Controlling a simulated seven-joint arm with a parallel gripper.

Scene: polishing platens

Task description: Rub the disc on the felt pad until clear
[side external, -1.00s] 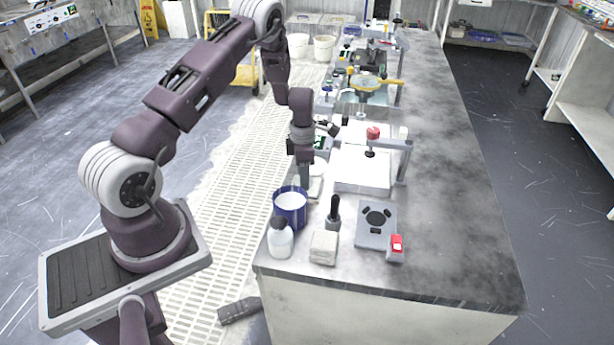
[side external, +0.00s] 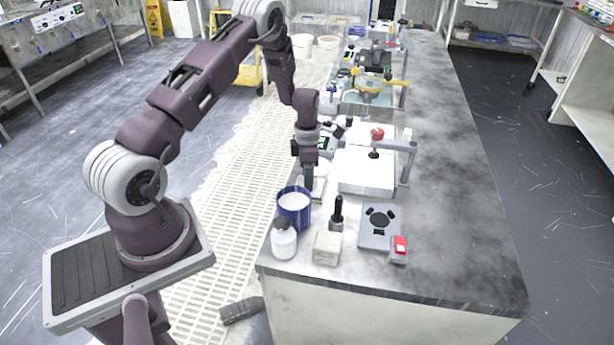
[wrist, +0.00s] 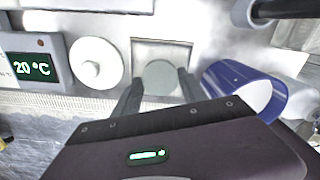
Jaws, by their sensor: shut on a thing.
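My gripper (wrist: 160,92) is shut on a pale grey-green disc (wrist: 159,76), one dark finger on each side of it. The disc lies over a square, light-coloured pad in a pale frame (wrist: 160,44); I take this to be the felt pad. I cannot tell whether the disc touches the pad or hangs just above it. In the side external view my gripper (side external: 308,184) points down at the bench's left edge, just behind the blue container. The disc is hidden there by the fingers and container.
A blue container (side external: 294,212) stands close to the gripper; it shows at right in the wrist view (wrist: 226,82). A white round lid (wrist: 95,62) and a 20 °C display (wrist: 32,67) are at left. A white bottle (side external: 284,243) and beige block (side external: 327,248) stand in front.

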